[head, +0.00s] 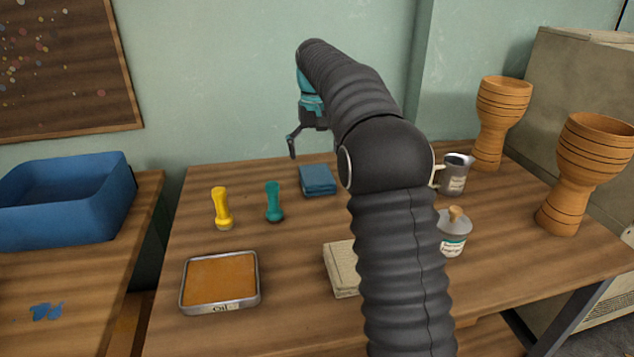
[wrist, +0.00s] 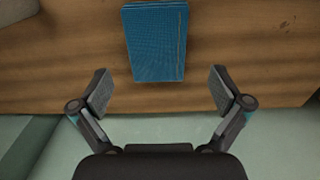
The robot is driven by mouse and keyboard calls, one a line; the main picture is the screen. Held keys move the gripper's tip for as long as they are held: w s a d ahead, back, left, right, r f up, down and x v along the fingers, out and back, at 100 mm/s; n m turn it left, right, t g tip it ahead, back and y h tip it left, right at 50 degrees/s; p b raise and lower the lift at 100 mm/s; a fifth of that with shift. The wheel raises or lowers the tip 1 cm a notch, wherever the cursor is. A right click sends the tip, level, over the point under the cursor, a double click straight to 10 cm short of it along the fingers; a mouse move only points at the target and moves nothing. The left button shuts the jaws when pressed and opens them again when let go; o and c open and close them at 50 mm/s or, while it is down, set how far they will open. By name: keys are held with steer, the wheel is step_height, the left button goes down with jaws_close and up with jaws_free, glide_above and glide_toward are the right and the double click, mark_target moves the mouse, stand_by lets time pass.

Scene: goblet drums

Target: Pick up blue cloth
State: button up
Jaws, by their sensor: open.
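The blue cloth (head: 318,181) is a folded, flat stack lying on the wooden table near its back edge. In the wrist view the cloth (wrist: 156,42) is at the top middle, beyond the fingertips and roughly centred between them. My gripper (wrist: 160,90) is open and empty, its two fingers spread wider than the cloth. In the head view my gripper (head: 299,142) hangs above the table's back edge, a little left of the cloth in the picture. One finger shows there; the rest is partly hidden by my arm.
A green-handled tool (head: 273,201) and a yellow-handled tool (head: 222,208) stand left of the cloth. An oil tray (head: 221,281), a beige cloth (head: 341,266), a mug (head: 455,175), a lidded jar (head: 453,238) and goblet drums (head: 588,160) surround my arm. A blue bin (head: 65,199) is left.

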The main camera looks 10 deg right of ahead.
mark_target(317, 175)
steer(key=shift+s+d+f+b, duration=0.15)
steer(key=shift+f+b, duration=0.1)
steer(key=shift+f, duration=1.5)
steer(key=shift+s+d+f+b, duration=0.1)
steer(key=shift+f+b, duration=0.15)
steer(key=shift+f, duration=1.45)
steer(key=c, duration=1)
